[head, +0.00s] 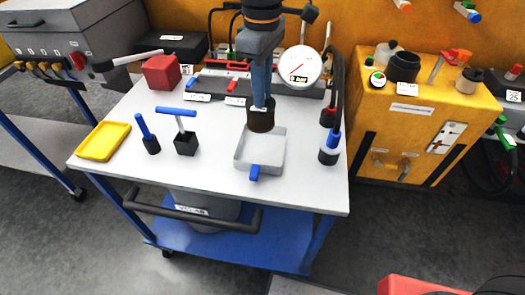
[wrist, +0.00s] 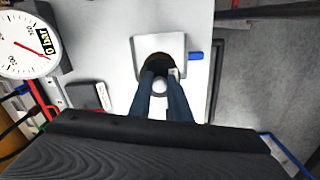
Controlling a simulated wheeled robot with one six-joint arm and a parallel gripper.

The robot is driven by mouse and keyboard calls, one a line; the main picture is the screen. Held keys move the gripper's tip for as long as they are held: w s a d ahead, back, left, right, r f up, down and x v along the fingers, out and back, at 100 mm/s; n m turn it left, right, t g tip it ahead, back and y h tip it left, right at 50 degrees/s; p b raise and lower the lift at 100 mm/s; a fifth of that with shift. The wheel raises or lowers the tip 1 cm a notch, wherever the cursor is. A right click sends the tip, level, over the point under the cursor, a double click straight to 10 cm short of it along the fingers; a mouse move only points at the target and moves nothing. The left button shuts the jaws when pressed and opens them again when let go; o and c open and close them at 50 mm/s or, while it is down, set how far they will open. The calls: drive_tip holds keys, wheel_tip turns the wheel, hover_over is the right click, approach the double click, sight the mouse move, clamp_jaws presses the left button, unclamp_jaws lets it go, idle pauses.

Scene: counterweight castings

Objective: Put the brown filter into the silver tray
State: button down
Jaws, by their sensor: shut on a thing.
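The brown filter (head: 261,119) is a dark brown cylinder, upright in the head view. My gripper (head: 262,104) is shut on its top from above. The silver tray (head: 249,161) is a shallow square tray with a blue tab at its front, on the white cart top. The filter is at the tray's back edge in the head view; whether it touches the tray I cannot tell. In the wrist view my gripper (wrist: 163,86) holds the filter (wrist: 156,61) over the tray (wrist: 142,42); my fingers hide part of both.
A yellow tray (head: 103,141), a blue-handled black block (head: 186,143) and a small blue-handled tool (head: 150,144) stand left. A red cube (head: 161,72) is at the back left. A blue-and-black cylinder (head: 329,149) stands right of the tray. A round gauge (head: 299,67) rises behind.

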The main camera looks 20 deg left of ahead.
sight(262, 125)
wheel_tip(262, 125, down, 10)
drive_tip(key=p, duration=0.2)
drive_tip(key=shift+p, duration=0.3)
drive_tip(key=shift+f, duration=0.15)
drive_tip(key=c, duration=1.6)
unclamp_jaws()
drive_tip(key=shift+c, duration=0.2)
wheel_tip(262, 125, up, 12)
drive_tip(key=b, duration=0.3)
drive_tip(key=shift+r, duration=0.2)
drive_tip(key=w+d+f+m, duration=0.1)
drive_tip(key=d+f+m, duration=0.15)
drive_tip(key=d, duration=0.35)
drive_tip(key=w+d+f+m, duration=0.1)
drive_tip(key=d+m, duration=0.2)
drive_tip(key=d, duration=0.3)
drive_tip(key=s+d+f+m, duration=0.2)
drive_tip(key=d+m, duration=0.1)
drive_tip(key=d, duration=0.4)
drive_tip(key=s+d+f+m, duration=0.3)
drive_tip(key=d+m, duration=0.1)
drive_tip(key=d, duration=0.4)
drive_tip(key=s+d+f+m+t, duration=0.1)
drive_tip(key=s+d+f+m, duration=0.1)
drive_tip(key=d, duration=0.5)
drive_tip(key=shift+s+d+f+m, duration=0.2)
drive_tip(key=shift+d+f+m, duration=0.25)
drive_tip(key=shift+m, duration=0.7)
